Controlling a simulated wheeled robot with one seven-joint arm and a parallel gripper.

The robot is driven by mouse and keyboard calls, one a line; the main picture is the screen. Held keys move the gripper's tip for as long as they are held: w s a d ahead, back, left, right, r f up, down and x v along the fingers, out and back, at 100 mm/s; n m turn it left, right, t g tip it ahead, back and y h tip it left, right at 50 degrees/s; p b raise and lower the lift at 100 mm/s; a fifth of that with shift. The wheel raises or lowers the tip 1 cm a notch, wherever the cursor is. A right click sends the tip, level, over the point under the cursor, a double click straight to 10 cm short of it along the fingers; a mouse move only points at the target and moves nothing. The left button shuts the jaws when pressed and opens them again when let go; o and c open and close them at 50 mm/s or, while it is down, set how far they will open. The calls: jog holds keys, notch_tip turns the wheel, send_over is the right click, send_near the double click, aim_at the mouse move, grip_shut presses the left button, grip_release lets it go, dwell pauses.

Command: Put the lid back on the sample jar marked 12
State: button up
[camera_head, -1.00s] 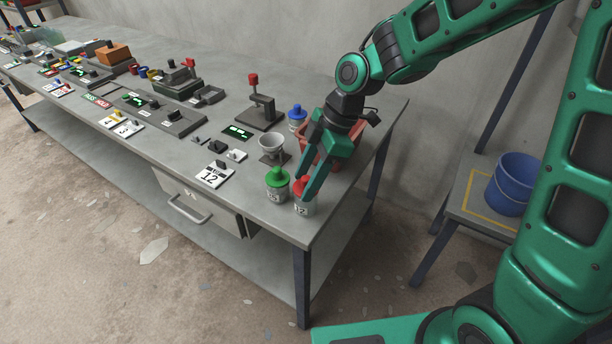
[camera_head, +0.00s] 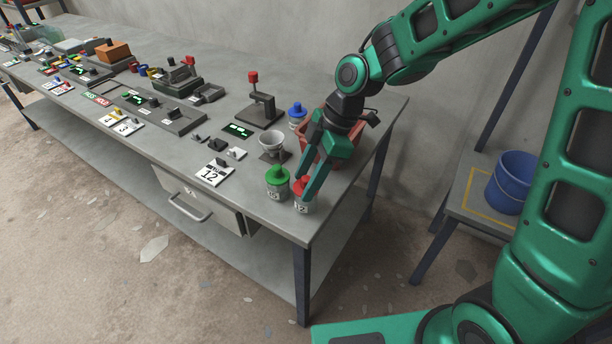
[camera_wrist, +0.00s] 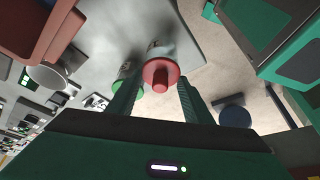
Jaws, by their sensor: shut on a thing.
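The white sample jar marked 12 (camera_head: 302,208) stands upright near the front right corner of the bench. The red lid (camera_head: 303,185), with a knob on top, is at the jar's mouth; I cannot tell whether it is fully seated. My gripper (camera_head: 308,188) reaches down from above and is shut on the red lid. In the wrist view the red lid (camera_wrist: 160,74) is between the two fingers of my gripper (camera_wrist: 158,92), and the jar (camera_wrist: 172,38) is behind it. A finger hides part of the lid in the head view.
A jar with a green lid (camera_head: 277,180) stands close on the left. A funnel on a stand (camera_head: 271,143), a blue-lidded jar (camera_head: 296,113) and a red bin (camera_head: 345,155) are behind. The bench edge is close in front.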

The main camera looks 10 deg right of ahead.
jog(key=shift+f, duration=0.1)
dwell(0.3)
jog(key=o, duration=1.7)
jog(key=shift+c, duration=0.2)
jog(key=shift+r, duration=3.55)
jog(key=shift+d, duration=0.1)
